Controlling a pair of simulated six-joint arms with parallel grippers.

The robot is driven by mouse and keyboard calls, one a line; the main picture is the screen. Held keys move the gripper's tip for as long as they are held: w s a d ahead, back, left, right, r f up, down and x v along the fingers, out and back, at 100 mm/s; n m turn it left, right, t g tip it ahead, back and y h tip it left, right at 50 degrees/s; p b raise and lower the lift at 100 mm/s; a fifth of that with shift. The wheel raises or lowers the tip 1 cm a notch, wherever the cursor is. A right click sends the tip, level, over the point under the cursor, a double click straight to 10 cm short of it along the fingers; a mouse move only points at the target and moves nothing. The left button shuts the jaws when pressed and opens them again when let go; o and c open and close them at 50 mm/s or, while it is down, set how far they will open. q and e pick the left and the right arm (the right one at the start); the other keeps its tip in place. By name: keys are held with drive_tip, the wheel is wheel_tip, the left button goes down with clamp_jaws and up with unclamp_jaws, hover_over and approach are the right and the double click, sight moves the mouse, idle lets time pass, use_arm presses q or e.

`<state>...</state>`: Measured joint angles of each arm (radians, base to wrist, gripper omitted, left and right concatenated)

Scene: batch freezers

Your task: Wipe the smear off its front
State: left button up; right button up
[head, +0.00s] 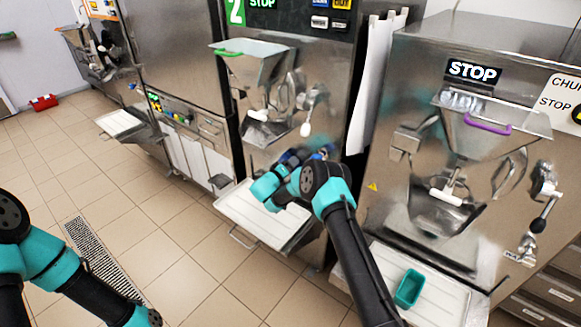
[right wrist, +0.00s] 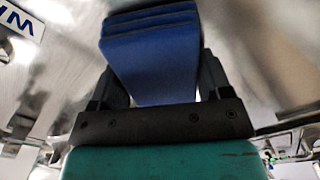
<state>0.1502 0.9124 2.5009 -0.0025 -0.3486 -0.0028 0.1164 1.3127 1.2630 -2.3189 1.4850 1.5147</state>
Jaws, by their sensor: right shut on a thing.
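My right gripper (head: 300,160) is in front of the lower front of the middle batch freezer (head: 262,140), below its spout and above its tray. In the right wrist view the gripper (right wrist: 155,90) is shut on a folded blue cloth (right wrist: 150,60). The cloth is close to a shiny steel front (right wrist: 235,45); I cannot tell whether it touches. In the head view my wrist and arm hide most of the cloth. I cannot make out a smear in either view. My left arm comes in at the lower left, and its gripper is out of view.
The right freezer (head: 410,100) has a purple-handled hopper lid (head: 488,124) and a teal container (head: 408,288) on its tray. The middle freezer's white tray (head: 250,218) lies under my right arm. Another machine stands at left. A floor drain (head: 95,260) runs beside my left arm.

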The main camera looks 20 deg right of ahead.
drive_tip(key=shift+v, duration=2.95)
drive_tip(key=v, duration=0.3)
drive_tip(key=shift+a, duration=0.1)
drive_tip(key=s+a, duration=0.2)
drive_tip(key=s, duration=1)
drive_tip(key=s+a+n+t+y, duration=0.1)
drive_tip(key=s+a, duration=0.1)
drive_tip(key=s, duration=0.9)
drive_tip(key=shift+s+a, duration=0.3)
drive_tip(key=shift+s, duration=0.05)
